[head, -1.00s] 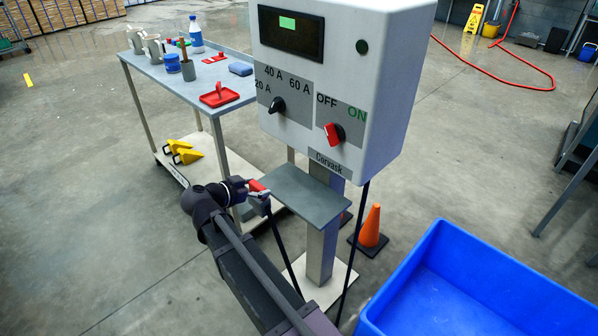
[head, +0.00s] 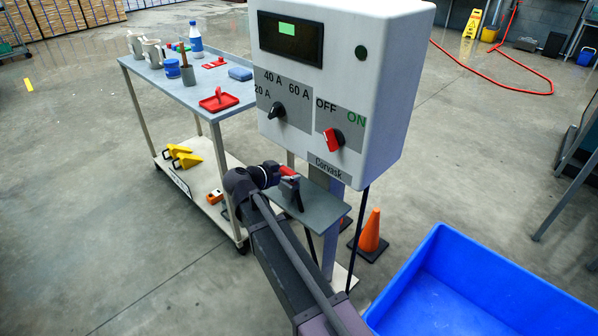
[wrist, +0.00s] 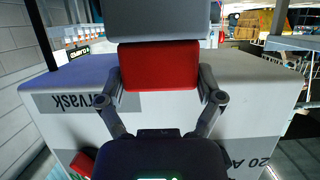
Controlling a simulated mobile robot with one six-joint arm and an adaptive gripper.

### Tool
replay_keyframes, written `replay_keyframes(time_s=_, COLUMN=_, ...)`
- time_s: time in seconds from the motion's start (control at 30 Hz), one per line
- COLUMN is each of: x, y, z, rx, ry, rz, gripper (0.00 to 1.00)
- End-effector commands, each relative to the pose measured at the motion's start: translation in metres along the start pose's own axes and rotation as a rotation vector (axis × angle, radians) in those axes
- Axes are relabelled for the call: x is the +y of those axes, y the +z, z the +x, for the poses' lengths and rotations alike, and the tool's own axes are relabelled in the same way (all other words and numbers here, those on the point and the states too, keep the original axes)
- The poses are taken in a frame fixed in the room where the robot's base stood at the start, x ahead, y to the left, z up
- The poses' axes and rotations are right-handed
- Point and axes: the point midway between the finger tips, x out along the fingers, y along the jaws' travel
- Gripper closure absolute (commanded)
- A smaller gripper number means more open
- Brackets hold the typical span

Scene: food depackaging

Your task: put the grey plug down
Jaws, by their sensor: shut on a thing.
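The grey plug (head: 291,189) has a red part, and my gripper (head: 283,172) is shut on that red part. In the wrist view the red block sits between the two fingers of my gripper (wrist: 160,84), with the plug's grey body (wrist: 158,20) beyond it. In the head view the plug is over the left part of the small grey shelf (head: 320,212) below the control box. I cannot tell whether its underside touches the shelf.
The white control box (head: 390,90) with its knobs stands just above and behind the shelf. A trolley (head: 160,85) with tools is at left. An orange cone (head: 370,233) and a blue bin (head: 430,255) are at right. Dark cable hangs below the shelf.

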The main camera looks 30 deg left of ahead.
Motion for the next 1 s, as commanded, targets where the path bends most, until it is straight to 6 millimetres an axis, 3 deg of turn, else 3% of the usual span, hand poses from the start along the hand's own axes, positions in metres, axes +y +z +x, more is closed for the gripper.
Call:
replay_keyframes(time_s=0.27, x=0.0, y=-0.002, z=0.004, rx=0.002, ry=0.001, rz=0.0, gripper=0.76)
replay_keyframes(time_s=0.57, x=-0.001, y=-0.016, z=0.038, rx=0.002, ry=0.001, rz=-0.001, gripper=0.76)
replay_keyframes(time_s=0.7, x=-0.001, y=-0.002, z=0.04, rx=0.002, ry=-0.001, rz=-0.001, gripper=0.76)
replay_keyframes(time_s=1.0, x=-0.001, y=-0.001, z=0.04, rx=0.002, ry=-0.001, rz=-0.001, gripper=0.76)
